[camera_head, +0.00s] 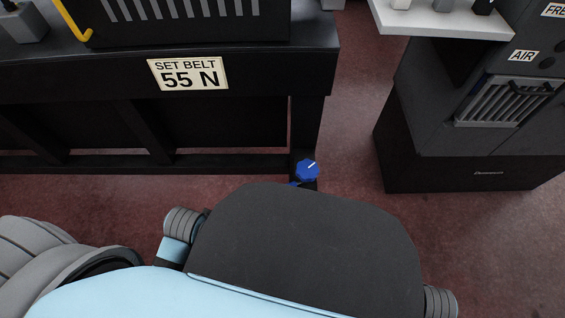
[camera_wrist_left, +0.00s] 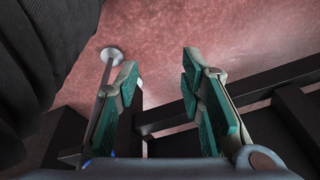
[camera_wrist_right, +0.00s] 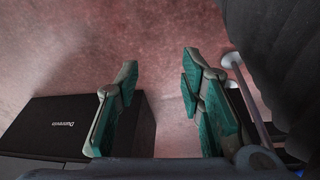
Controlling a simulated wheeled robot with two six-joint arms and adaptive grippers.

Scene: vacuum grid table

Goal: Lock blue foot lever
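A blue knob (camera_head: 307,170) with a white line sits at the lower right corner of the black table frame in the head view. A small blue part below it is mostly hidden by my own body; I cannot tell its lever shape. A sliver of blue (camera_wrist_left: 87,163) shows at the lower left of the left wrist view, and another (camera_wrist_right: 298,172) at the lower right of the right wrist view. My left gripper (camera_wrist_left: 160,70) is open and empty above the floor. My right gripper (camera_wrist_right: 160,70) is open and empty too. Neither gripper shows in the head view.
The black table (camera_head: 100,85) bears a "SET BELT 55 N" sign (camera_head: 188,74). A black cabinet (camera_head: 460,170) stands to the right, with red floor (camera_head: 345,130) between. A grey rod with a round foot (camera_wrist_left: 110,55) is beside my left gripper; a similar one (camera_wrist_right: 231,60) is beside my right.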

